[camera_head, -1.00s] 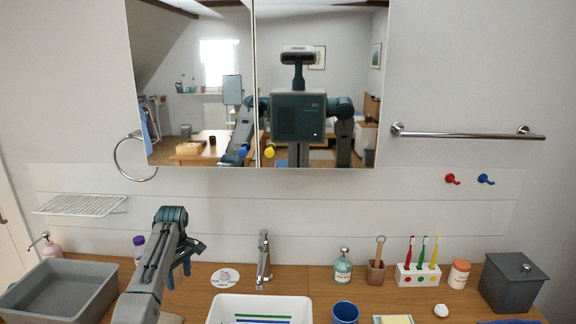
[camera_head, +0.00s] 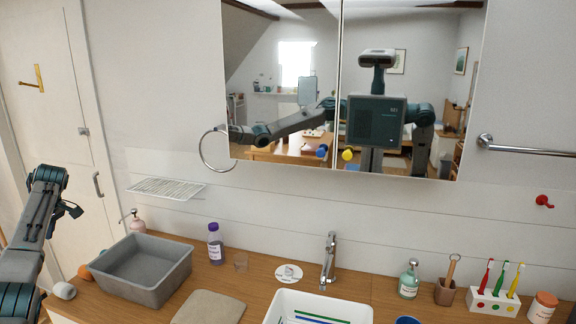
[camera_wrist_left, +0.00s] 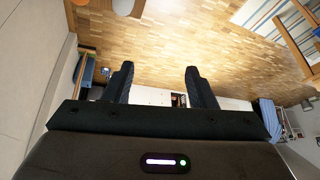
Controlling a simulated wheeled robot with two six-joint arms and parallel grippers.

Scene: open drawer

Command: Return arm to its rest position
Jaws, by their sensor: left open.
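My left arm comes in at the far left of the head view. My left gripper (camera_head: 68,210) is raised to the left of the grey basin, clear of the counter and in front of the pale door. In the left wrist view the two dark fingers (camera_wrist_left: 158,85) are spread apart with nothing between them. Beyond them that view shows the wooden floor. My right gripper does not show directly; the mirror shows my body and parts of my arms.
The wooden counter (camera_head: 255,273) bears a grey basin (camera_head: 160,285), a purple-capped bottle (camera_head: 215,245), a white sink (camera_head: 285,308) with a tap (camera_head: 329,262), and a toothbrush holder (camera_head: 492,302). A towel ring (camera_head: 203,160) and a wire shelf (camera_head: 165,189) are on the wall. A mirror cabinet (camera_head: 340,90) hangs above.

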